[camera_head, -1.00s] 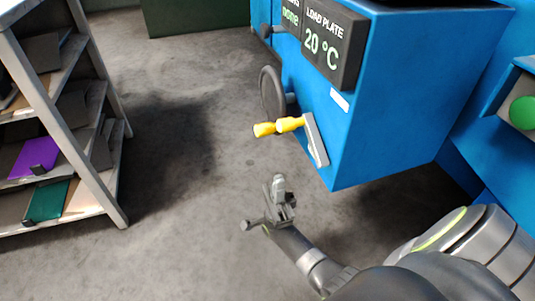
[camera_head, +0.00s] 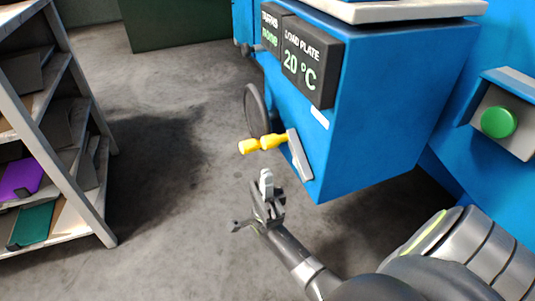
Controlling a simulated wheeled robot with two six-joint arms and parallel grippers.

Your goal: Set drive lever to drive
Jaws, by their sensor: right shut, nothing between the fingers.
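The drive lever (camera_head: 263,144) is a yellow handle sticking out to the left from a pale grey plate (camera_head: 299,155) on the side of the blue machine (camera_head: 375,110). My right gripper (camera_head: 266,182) is shut and empty. In the picture it is just below the yellow handle, apart from it, pointing up towards it. My left gripper is not in view.
A dark handwheel (camera_head: 254,108) stands behind the lever. A display (camera_head: 303,64) reads LOAD PLATE 20 °C. A green button (camera_head: 498,121) is at the right. A shelf rack (camera_head: 96,195) with purple and green plates stands at the left. The floor between is clear.

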